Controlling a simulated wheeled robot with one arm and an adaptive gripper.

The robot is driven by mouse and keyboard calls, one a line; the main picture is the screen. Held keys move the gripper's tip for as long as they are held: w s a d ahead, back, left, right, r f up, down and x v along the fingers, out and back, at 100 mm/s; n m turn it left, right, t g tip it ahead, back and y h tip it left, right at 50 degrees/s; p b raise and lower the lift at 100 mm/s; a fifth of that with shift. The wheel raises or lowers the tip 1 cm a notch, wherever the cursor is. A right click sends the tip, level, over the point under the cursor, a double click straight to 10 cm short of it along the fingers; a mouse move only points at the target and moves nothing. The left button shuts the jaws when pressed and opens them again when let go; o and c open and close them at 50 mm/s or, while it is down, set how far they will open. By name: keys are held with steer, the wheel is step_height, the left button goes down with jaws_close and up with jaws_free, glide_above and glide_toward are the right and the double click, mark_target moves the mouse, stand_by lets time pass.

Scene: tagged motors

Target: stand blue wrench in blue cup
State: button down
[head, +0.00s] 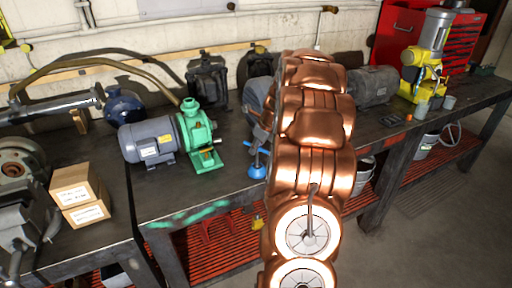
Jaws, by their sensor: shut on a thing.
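A small blue round thing, which looks like the blue cup (257,173), stands near the front edge of the bench, just left of my copper arm. A narrow blue piece, which looks like the blue wrench (264,148), shows right above it. My gripper (262,136) shows only as a dark part at the arm's left edge, shut on the wrench above the cup. My arm hides most of the gripper and wrench. I cannot tell whether the wrench's lower end is inside the cup or only over it.
A grey-blue motor with a green pump (203,135) stands left of the cup. Cardboard boxes (80,194) sit farther left. A grey motor (373,86) and a yellow machine (424,73) stand to the right. Bare bench lies between the green pump and the cup.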

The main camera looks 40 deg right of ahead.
steer(key=c, duration=1.1)
jaws_free()
steer(key=shift+r+p, duration=2.35)
steer(key=shift+r, duration=0.65)
steer(key=v, duration=1.2)
